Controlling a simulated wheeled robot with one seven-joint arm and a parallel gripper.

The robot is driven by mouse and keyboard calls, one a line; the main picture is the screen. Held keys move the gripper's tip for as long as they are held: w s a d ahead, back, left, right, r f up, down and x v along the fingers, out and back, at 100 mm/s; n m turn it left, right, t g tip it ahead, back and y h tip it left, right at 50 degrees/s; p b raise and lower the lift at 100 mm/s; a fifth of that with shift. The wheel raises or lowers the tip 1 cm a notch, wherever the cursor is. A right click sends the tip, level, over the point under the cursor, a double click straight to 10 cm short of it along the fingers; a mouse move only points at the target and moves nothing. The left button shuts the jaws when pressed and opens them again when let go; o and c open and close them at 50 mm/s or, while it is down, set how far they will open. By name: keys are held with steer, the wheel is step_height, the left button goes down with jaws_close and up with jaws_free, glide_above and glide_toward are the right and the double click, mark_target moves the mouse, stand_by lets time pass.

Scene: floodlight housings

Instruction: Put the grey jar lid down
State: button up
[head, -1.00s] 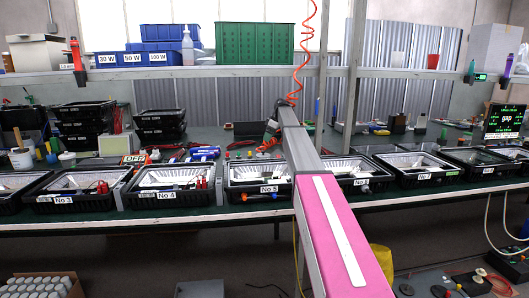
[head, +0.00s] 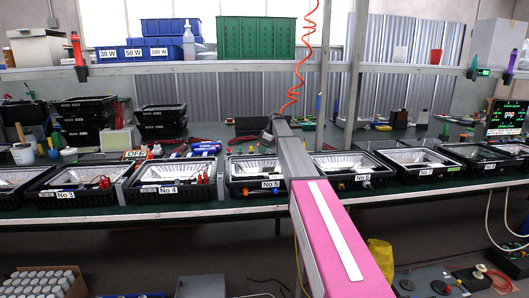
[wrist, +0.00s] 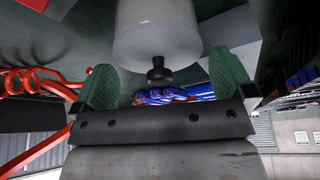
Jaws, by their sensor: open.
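In the wrist view the grey lid (wrist: 157,42) shows as a wide pale disc with a black knob (wrist: 158,72), joined to a narrower pale part at the picture's top edge. Whether that part belongs to the lid or to a jar, I cannot tell. My gripper (wrist: 164,84) is open, its two green fingers to either side of the knob with clear gaps; neither touches the lid. In the head view my arm reaches over the bench and its end (head: 268,134) is small and dark. The lid cannot be made out there.
Floodlight housings in a row, such as No 4 (head: 172,183) and No 5 (head: 255,178), line the bench's front. A red coiled hose (head: 302,62) hangs near my arm's end. Blue bottles (wrist: 178,96) lie beyond the gripper. Stacked black housings (head: 88,120) stand at left. A shelf (head: 250,69) crosses above.

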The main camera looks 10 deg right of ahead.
steer(key=c, duration=0.8)
steer(key=shift+r, duration=0.15)
